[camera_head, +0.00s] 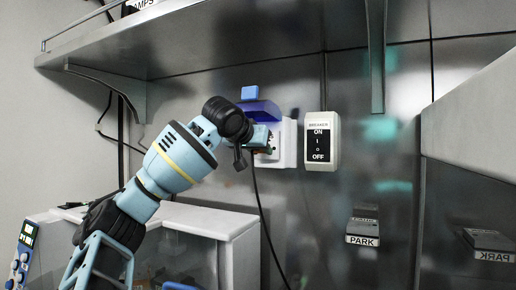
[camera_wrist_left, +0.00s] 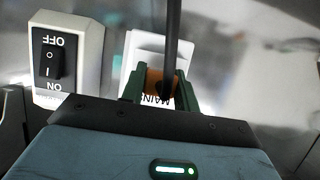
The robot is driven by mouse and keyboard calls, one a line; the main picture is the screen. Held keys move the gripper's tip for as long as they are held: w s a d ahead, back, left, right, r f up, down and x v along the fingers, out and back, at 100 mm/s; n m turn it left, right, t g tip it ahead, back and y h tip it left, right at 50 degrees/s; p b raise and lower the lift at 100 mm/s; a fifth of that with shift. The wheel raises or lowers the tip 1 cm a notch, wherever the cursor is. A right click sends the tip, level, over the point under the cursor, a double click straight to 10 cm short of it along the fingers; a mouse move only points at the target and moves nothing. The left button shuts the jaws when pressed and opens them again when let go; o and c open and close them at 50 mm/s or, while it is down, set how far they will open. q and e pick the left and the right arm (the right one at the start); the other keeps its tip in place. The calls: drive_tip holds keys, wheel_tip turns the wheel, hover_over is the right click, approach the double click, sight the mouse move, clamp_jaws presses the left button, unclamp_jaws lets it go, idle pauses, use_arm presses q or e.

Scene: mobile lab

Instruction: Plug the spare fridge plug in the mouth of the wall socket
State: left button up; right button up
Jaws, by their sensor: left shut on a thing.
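The wall socket (camera_head: 289,144) is a white box on the metal wall, with a blue cover (camera_head: 261,108) raised above it. It also shows in the left wrist view (camera_wrist_left: 143,47), partly behind the fingers. My left gripper (camera_head: 268,142) is right at the socket's front. In the left wrist view, its green fingers (camera_wrist_left: 161,88) are shut on the orange-brown spare fridge plug (camera_wrist_left: 181,87). The plug's dark cable (camera_head: 262,205) hangs down from the gripper. The socket's mouth and the plug's front are hidden, so I cannot tell whether the plug is inside. My right gripper is out of view.
A breaker switch (camera_head: 320,142) sits close to the socket's right. A metal shelf (camera_head: 225,45) overhangs above. A white-topped cabinet (camera_head: 200,218) stands below left. A PARK holder (camera_head: 363,230) is on the wall at lower right. A pale surface (camera_head: 475,120) juts in at right.

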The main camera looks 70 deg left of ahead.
use_arm(q)
drive_tip(key=shift+a+r, duration=0.1)
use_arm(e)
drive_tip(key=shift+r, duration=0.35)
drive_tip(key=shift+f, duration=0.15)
use_arm(q)
drive_tip(key=shift+s+d, duration=0.55)
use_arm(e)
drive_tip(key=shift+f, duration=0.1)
use_arm(q)
drive_tip(key=shift+p, duration=0.35)
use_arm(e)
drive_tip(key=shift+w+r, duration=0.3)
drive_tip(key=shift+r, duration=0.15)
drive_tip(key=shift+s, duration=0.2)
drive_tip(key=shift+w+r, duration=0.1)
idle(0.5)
use_arm(q)
drive_tip(key=shift+p, duration=0.35)
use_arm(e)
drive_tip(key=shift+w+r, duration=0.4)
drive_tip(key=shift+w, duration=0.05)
